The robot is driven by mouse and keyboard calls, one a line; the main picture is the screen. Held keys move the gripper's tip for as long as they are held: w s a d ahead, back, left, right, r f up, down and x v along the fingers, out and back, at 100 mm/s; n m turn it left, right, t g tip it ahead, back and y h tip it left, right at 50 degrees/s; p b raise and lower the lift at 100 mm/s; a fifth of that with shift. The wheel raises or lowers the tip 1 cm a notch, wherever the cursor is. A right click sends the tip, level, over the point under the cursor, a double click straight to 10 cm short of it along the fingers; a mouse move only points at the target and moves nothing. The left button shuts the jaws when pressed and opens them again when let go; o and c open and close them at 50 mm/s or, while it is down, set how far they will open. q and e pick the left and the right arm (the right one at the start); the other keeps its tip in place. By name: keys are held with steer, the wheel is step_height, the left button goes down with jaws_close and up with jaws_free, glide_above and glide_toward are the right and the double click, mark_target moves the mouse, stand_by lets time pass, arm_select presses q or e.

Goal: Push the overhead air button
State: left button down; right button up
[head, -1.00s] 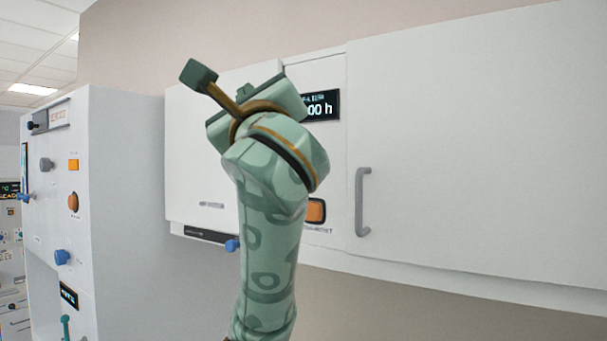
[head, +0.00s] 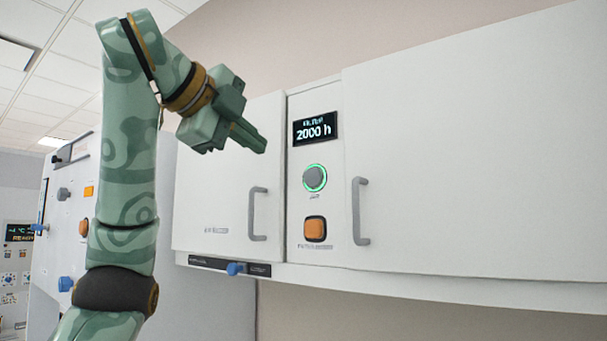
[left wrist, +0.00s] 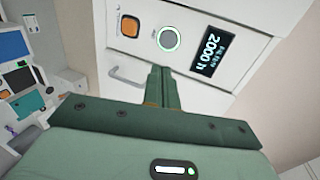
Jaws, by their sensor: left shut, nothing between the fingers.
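A round grey button (head: 315,178) with a lit green ring sits on the narrow panel between two overhead cabinet doors. Its label is too small to read. The button also shows in the left wrist view (left wrist: 168,39), just beyond the fingertips. My left gripper (head: 262,148) is shut and empty. Its fingers point right and down, up and left of the button, with a gap between them in the picture. The shut fingers also show in the left wrist view (left wrist: 161,72). My right gripper is not in view.
A display (head: 315,129) reading 2000 h is above the button, and an orange square button (head: 315,229) is below it. Grey door handles (head: 257,214) and (head: 361,211) flank the panel. A blue knob (head: 235,268) is under the left door.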

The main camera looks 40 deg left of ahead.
arm_select(q)
steer(key=p, duration=0.5)
glide_toward(311, 179)
steer(key=x, duration=0.5)
steer(key=shift+d+f, duration=0.15)
steer(key=shift+f, duration=0.05)
steer(key=shift+w+a+f, duration=0.1)
steer(key=shift+w+a, duration=0.15)
steer(key=shift+w, duration=0.5)
